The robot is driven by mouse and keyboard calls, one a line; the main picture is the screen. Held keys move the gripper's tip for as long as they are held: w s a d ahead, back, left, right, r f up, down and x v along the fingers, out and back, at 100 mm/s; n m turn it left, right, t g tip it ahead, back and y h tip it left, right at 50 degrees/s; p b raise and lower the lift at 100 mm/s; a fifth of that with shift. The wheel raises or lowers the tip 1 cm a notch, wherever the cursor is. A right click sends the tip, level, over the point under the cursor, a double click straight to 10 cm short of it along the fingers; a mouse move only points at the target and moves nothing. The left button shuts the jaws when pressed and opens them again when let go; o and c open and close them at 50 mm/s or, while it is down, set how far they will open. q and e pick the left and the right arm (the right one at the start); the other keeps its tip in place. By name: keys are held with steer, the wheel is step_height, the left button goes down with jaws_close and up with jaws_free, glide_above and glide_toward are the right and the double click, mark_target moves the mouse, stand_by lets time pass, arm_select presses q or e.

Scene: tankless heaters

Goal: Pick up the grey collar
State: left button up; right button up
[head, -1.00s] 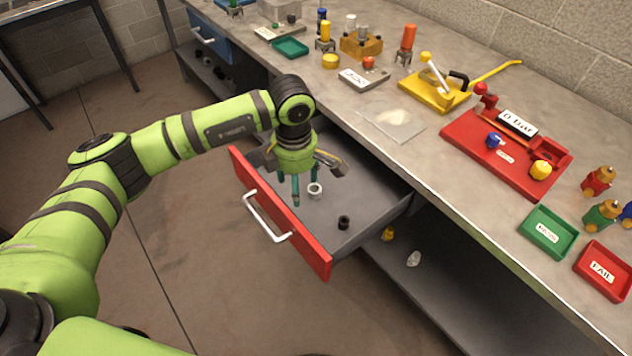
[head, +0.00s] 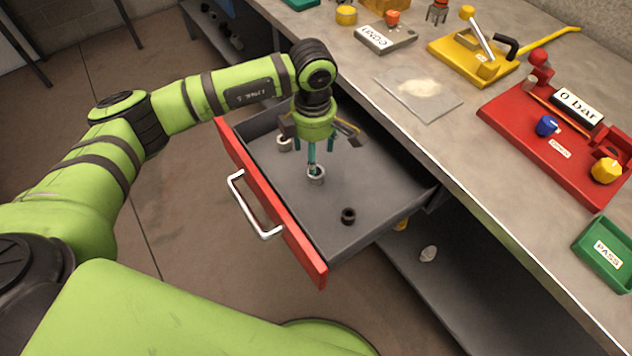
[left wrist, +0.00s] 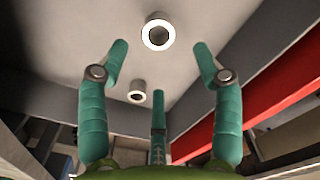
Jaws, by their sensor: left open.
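Two light grey collars lie in the open drawer. My left gripper is open, pointing down, with teal fingers and nothing held. In the left wrist view one ring-shaped collar (left wrist: 158,32) shows beyond the spread fingers (left wrist: 160,62), and a second collar (left wrist: 137,92) sits lower, between the fingers. Whether the fingers touch a collar is unclear. My right gripper is not in view.
The grey drawer (head: 300,205) has a red front (head: 290,235) with a white handle (head: 250,210). A black ring (head: 348,216) lies on its floor. The workbench (head: 420,140) stands to the right, with a red gauge fixture (head: 560,150) and a green PASS tray (head: 606,255).

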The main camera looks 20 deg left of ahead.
mark_target(316, 175)
arm_select(q)
steer(key=shift+w+f, duration=0.1)
steer(key=shift+f, duration=0.45)
steer(key=shift+s+f+p, duration=0.2)
steer(key=shift+f+p, duration=0.35)
steer(key=shift+f, duration=0.05)
step_height(316, 175, down, 5)
steer(key=shift+d+p, duration=0.15)
steer(key=shift+p, duration=0.45)
steer(key=c, duration=1.3)
